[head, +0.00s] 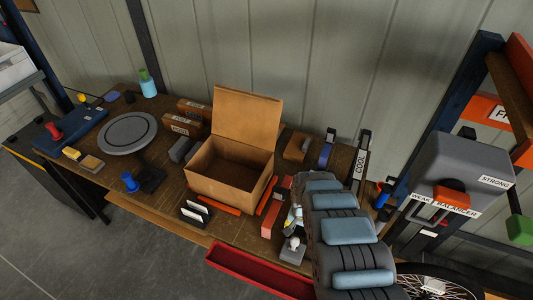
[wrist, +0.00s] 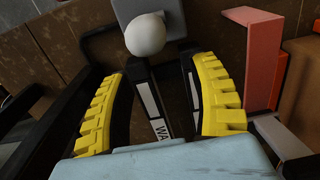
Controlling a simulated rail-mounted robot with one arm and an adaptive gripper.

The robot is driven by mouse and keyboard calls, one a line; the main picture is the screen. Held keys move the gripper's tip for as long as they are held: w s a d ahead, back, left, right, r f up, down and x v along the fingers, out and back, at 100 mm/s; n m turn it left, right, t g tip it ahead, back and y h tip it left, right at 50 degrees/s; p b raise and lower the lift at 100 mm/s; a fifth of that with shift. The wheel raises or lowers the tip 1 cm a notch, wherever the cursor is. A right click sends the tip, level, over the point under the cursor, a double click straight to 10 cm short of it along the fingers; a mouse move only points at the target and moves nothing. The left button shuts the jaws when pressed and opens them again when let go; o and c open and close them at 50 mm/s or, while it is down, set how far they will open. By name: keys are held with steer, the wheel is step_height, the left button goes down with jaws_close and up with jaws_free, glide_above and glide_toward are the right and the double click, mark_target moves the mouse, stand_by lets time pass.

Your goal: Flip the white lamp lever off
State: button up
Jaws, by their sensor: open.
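A white ball knob (wrist: 145,35) sits against a grey block (wrist: 140,11) at the top of the wrist view. I take it for the white lamp lever. In the head view a white knob (head: 293,243) shows on a small grey block (head: 291,255) at the front of the bench, beside my arm. My gripper (wrist: 160,70) is open, its yellow ridged fingers spread. The knob appears just beyond the fingertips, roughly between them; contact cannot be told. Black bars with white labels, one reading "WA", show between the fingers. In the head view my arm partly hides the gripper.
An open cardboard box (head: 226,188) stands mid-bench. An orange-red bracket (wrist: 262,55) stands to the right in the wrist view. A red tray (head: 258,272) projects from the bench front. A grey "BALANCER" box (head: 466,158) stands at right. A round grey turntable (head: 127,134) is at left.

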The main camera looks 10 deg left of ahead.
step_height(320, 180, up, 16)
steer(key=p, duration=0.2)
steer(key=w+a+r+t+y, duration=0.4)
steer(key=w+a+t, duration=0.1)
steer(key=w+a, duration=0.8)
steer(key=shift+w+a+r+p, duration=0.15)
steer(key=shift+w+a+p, duration=0.25)
steer(key=shift+a, duration=0.15)
